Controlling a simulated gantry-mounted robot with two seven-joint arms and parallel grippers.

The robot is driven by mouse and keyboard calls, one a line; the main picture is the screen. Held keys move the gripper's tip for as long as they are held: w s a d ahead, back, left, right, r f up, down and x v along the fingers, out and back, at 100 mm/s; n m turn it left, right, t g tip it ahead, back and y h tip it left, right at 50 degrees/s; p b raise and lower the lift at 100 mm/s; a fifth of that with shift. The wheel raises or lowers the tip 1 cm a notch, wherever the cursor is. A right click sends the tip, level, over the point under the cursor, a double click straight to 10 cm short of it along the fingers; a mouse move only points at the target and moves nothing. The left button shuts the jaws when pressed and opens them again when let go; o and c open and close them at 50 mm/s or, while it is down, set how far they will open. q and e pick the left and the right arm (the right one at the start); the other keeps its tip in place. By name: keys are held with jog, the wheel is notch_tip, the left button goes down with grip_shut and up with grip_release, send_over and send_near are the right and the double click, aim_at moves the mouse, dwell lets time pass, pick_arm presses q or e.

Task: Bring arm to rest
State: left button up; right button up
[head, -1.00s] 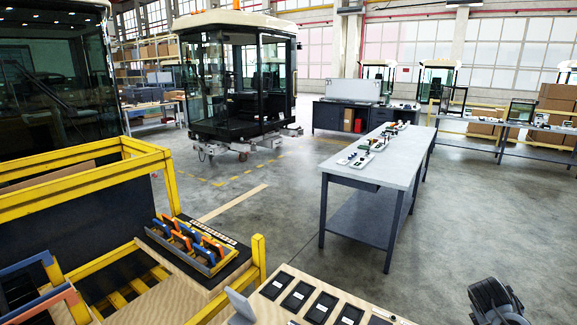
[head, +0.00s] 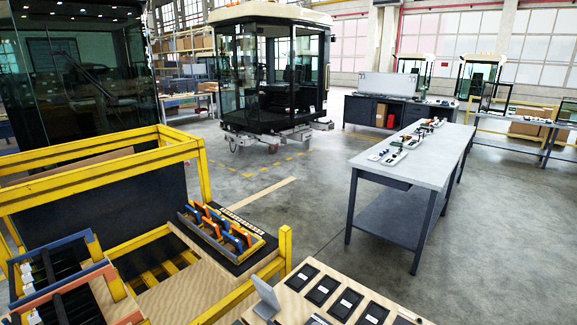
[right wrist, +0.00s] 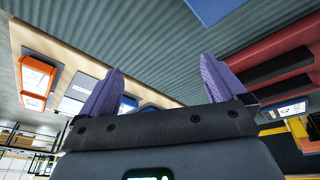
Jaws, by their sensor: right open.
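My right gripper (right wrist: 161,66) shows in the right wrist view. Its two purple fingers stand wide apart with nothing between them. Beyond the fingers is a grey ribbed surface, with a light wooden panel holding an orange-framed item (right wrist: 37,78) to the left. A red and black structure (right wrist: 275,60) is at the right. Neither of my arms shows in the head view, and my left gripper is out of sight.
In the head view, a yellow-framed trolley (head: 90,170) stands at the left with a rack (head: 222,235) of blue and orange pieces. A wooden board (head: 400,316) with black trays is at the front. A grey table (head: 428,160) stands at the right. Open floor lies between.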

jog(key=w+r+p+v, duration=0.1)
jog(key=w+p+v, duration=0.2)
jog(key=p+v, duration=1.1)
jog(key=w+r+p+v, duration=0.1)
jog(key=w+p+v, duration=0.2)
jog(key=p+v, duration=1.1)
jog(key=shift+a+r+y, duration=0.15)
jog(key=shift+r+y, duration=0.15)
jog(key=shift+w, duration=0.1)
